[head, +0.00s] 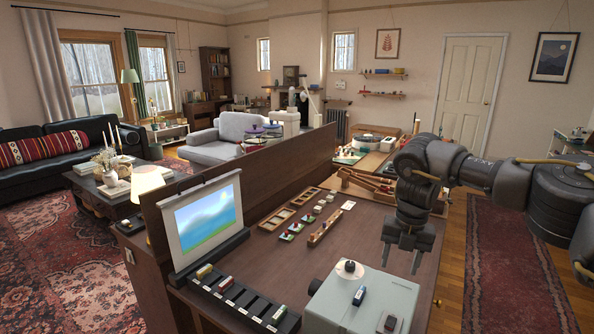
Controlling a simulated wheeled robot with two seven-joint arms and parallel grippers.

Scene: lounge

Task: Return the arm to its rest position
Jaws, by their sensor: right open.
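My right arm comes in from the right edge, bent at the elbow, with its wrist turned down. My right gripper (401,257) hangs over the right part of the dark wooden desk (345,252), fingers pointing down. Its two fingers are apart, with nothing between them. It is beyond the grey box-shaped device (375,300) in the picture and appears clear of it. How high the fingertips are above the desk is hard to tell. My left gripper is not in view.
A small screen (205,217) stands at the desk's left, behind a black slotted tray (245,302). Small wooden trays (276,219) lie mid-desk. A raised partition (245,180) runs along the desk's left side. Open floor with a red rug (510,265) lies to the right.

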